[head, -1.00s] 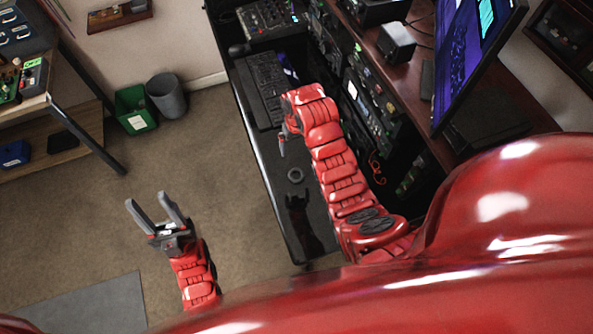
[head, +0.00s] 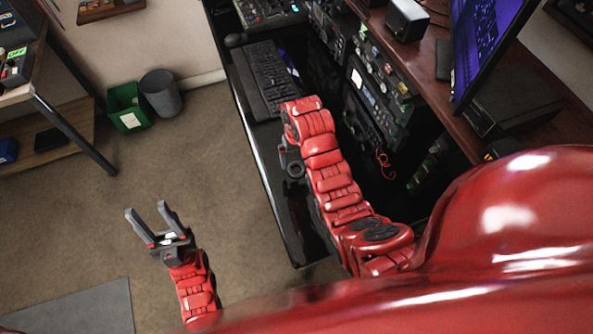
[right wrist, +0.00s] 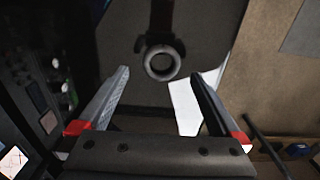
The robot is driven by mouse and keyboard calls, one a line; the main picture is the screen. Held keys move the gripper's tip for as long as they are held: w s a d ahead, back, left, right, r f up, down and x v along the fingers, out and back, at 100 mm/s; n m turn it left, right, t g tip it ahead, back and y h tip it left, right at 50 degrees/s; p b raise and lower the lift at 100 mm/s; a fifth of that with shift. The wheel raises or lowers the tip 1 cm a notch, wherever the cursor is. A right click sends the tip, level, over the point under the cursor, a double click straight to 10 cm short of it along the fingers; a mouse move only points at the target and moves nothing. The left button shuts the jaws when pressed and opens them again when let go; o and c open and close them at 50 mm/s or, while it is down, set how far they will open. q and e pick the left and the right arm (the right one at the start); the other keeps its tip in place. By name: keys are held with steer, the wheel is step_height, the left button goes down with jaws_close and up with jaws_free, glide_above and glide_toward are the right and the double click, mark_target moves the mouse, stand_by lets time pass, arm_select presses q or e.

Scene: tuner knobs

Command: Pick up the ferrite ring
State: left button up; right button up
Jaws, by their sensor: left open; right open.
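The ferrite ring (head: 295,169) is a small dark grey ring on the glossy black desk (head: 267,150), near its left edge. In the right wrist view the ring (right wrist: 162,62) shows just beyond my right gripper's fingertips, roughly centred between them. My right gripper (right wrist: 160,76) is open, with nothing between its fingers. In the head view my right gripper (head: 288,158) is partly hidden under its wrist, right beside the ring. My left gripper (head: 147,208) is open and empty, over the floor left of the desk.
A black keyboard (head: 268,80) lies farther back on the desk. Radio equipment (head: 378,90) and a monitor (head: 500,45) stand along the right side. A green bin (head: 127,108) and a grey bin (head: 161,94) stand on the floor. The floor around my left gripper is clear.

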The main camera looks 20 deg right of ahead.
mark_target(296, 170)
steer(key=shift+a+f+p, duration=0.1)
steer(key=shift+f+p, duration=0.6)
steer(key=shift+f, duration=0.05)
steer(key=shift+w+f+p, duration=0.15)
steer(key=shift+f+p, duration=0.25)
steer(key=shift+f, duration=1.1)
steer(key=c, duration=1.3)
steer(key=shift+r, duration=0.1)
